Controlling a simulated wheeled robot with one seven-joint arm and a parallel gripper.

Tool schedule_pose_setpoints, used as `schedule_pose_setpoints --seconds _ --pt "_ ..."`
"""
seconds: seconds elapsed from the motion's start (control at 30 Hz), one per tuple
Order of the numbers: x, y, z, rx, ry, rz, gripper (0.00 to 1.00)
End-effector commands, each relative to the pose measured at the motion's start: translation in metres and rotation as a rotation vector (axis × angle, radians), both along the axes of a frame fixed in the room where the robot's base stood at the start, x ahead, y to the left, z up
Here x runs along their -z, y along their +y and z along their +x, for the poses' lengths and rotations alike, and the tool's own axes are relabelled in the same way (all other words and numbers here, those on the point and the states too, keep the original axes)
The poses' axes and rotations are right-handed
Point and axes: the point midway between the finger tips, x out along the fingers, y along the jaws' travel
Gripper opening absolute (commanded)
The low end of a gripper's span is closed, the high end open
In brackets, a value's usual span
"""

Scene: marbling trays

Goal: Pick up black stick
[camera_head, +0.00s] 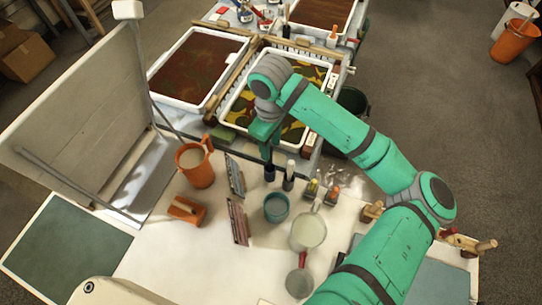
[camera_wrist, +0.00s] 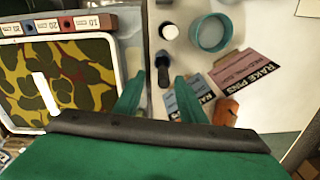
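A slim dark upright object (camera_head: 269,173), seemingly the black stick, stands on the white work table below my gripper (camera_head: 269,153). In the wrist view the dark object (camera_wrist: 162,68) shows between the fingertips of my gripper (camera_wrist: 158,82). The fingers are spread with a gap on both sides, and I see no contact. My gripper is open and empty, pointing down. How far the fingertips are above the object is hard to tell.
A dark bottle with a white top (camera_head: 289,176) stands close by, to the right. A teal cup (camera_head: 277,207), an orange jug (camera_head: 196,164) and upright cards (camera_head: 236,176) are near. A marbling tray (camera_head: 232,106) lies behind.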

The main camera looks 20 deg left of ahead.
Motion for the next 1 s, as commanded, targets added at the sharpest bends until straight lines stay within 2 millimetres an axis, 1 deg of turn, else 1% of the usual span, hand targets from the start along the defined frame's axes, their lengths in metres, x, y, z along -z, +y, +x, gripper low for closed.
schedule_pose_setpoints --seconds 0.17,0.4,0.5,0.6,0.8,0.83,0.87,0.9,0.97,1.0 --pt "0.010 0.001 -0.001 -0.002 -0.001 -0.001 0.37" --pt "0.042 0.000 -0.005 -0.001 0.001 -0.002 0.37" --pt "0.053 -0.001 -0.004 0.001 0.000 -0.002 0.37" --pt "0.057 -0.001 -0.004 0.001 -0.001 -0.002 0.37" --pt "0.058 -0.001 -0.004 0.001 -0.001 -0.001 0.37" --pt "0.058 -0.001 -0.004 0.001 -0.001 -0.001 0.35" --pt "0.058 -0.001 -0.004 0.001 -0.001 -0.001 0.28" --pt "0.058 -0.001 -0.004 0.001 -0.001 -0.001 0.18" --pt "0.058 -0.001 -0.004 0.001 -0.001 -0.001 0.04" --pt "0.058 -0.001 -0.004 0.001 -0.001 -0.001 0.00"
